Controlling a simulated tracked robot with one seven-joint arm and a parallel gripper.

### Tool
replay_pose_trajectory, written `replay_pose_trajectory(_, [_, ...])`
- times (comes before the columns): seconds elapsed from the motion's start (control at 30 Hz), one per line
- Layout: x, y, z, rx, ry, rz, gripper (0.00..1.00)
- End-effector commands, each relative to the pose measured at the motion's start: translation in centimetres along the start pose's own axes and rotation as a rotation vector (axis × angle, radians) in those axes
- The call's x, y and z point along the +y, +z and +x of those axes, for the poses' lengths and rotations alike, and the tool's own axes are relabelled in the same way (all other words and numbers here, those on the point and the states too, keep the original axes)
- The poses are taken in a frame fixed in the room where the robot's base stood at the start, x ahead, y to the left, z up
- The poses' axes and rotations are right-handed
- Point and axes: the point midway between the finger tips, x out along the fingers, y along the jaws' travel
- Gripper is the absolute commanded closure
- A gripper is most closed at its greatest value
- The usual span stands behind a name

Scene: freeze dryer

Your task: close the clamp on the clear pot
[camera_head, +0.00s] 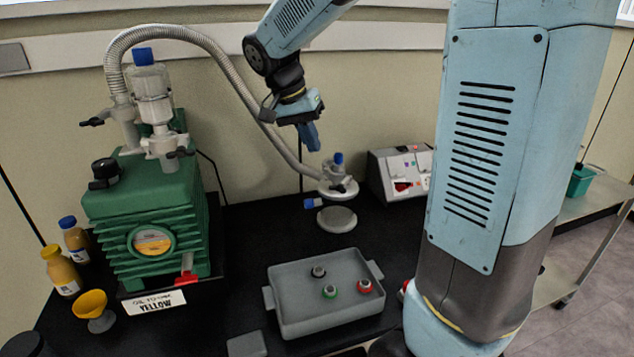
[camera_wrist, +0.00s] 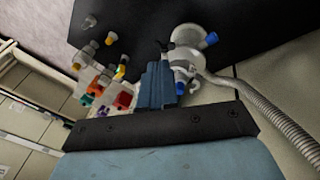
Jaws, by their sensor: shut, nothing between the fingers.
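The clear pot (camera_head: 337,205) stands on the black bench in the head view, between a pale lid and a grey round base; its see-through wall is hard to make out. A blue-tipped part (camera_head: 310,204), apparently the clamp's handle, sticks out to the left below the lid. A blue-topped valve (camera_head: 338,159) stands on the lid. My gripper (camera_head: 312,143) is shut and empty, above and a little left of the valve, pointing down. In the wrist view my shut fingers (camera_wrist: 157,85) are beside the pot's pale round top (camera_wrist: 186,52). Whether the clamp is closed is unclear.
A ribbed hose (camera_head: 240,80) arches from the green pump (camera_head: 150,210) to the lid. A grey box (camera_head: 400,174) with coloured labels stands right of the pot. A grey tray (camera_head: 285,320) with several small ringed pieces lies in front.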

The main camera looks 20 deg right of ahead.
Motion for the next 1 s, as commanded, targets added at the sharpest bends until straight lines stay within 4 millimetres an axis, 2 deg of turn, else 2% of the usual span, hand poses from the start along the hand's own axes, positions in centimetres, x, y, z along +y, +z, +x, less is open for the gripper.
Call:
replay_pose_trajectory(0.03, [-1.4, -0.5, 0.5, 0.001, 0.031, 0.022, 1.00])
replay_pose_trajectory(0.3, [-7.4, -2.4, 2.5, 0.052, 0.178, 0.172, 1.00])
replay_pose_trajectory(0.5, [-10.4, -3.1, 3.6, 0.097, 0.240, 0.250, 1.00])
replay_pose_trajectory(0.77, [-11.2, -3.3, 4.7, 0.116, 0.263, 0.281, 1.00])
replay_pose_trajectory(1.0, [-10.2, -3.6, 8.0, 0.114, 0.263, 0.282, 1.00])
